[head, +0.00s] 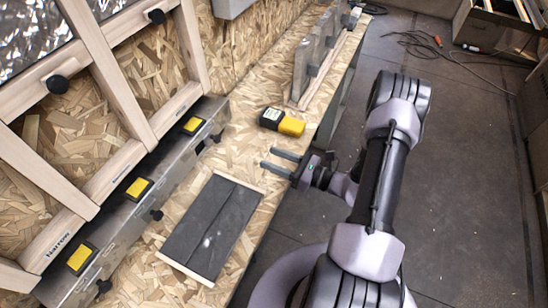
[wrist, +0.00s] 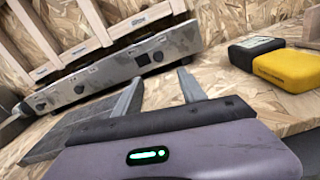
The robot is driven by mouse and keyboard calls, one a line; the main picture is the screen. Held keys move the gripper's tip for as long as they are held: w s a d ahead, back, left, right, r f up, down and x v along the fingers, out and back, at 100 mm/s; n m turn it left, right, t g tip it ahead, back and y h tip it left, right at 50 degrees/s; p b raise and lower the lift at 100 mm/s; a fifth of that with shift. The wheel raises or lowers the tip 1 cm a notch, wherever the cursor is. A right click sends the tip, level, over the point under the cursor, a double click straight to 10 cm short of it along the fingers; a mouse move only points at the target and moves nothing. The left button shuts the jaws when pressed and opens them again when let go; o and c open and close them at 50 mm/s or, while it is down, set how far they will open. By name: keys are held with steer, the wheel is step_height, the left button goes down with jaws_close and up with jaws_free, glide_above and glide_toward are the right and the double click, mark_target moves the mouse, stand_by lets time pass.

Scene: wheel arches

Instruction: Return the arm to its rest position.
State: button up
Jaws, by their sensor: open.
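My gripper (head: 278,162) is open and empty. In the head view its two fingers point left over the front edge of the wooden bench (head: 262,112), between a dark grey board and a black-and-yellow block. In the wrist view the two fingers (wrist: 158,92) stand apart with nothing between them. My arm reaches from the lower right of the head view, bent at a high elbow, with the wrist beside the bench edge.
A black-and-yellow block (head: 282,121) lies close beyond the fingers. A dark grey board (head: 212,228) lies nearer. A metal rail (head: 120,215) with yellow pads runs along the wooden frame. Cables (head: 425,42) lie on the floor; the floor right of the bench is otherwise mostly clear.

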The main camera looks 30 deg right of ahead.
steer(key=s+a+r+n+g+y, duration=0.1)
steer(key=s+a+r+n+g, duration=0.2)
steer(key=a+r+n+g, duration=0.4)
steer(key=s+a+r+n+g+y, duration=0.1)
steer(key=s+a+r+n+g, duration=0.2)
steer(key=a+r+n+g, duration=0.35)
steer(key=s+a+r+n+t+h, duration=0.1)
steer(key=s+r+n+t+h, duration=0.3)
steer(key=s+r+n+h, duration=0.6)
step_height(320, 180, up, 3)
steer(key=s+n, duration=0.2)
steer(key=shift+a+n+t+h, duration=0.25)
steer(key=shift+n+t+h, duration=0.05)
steer(key=shift+n+t, duration=0.05)
steer(key=shift+s+a+f, duration=0.1)
stand_by(0.3)
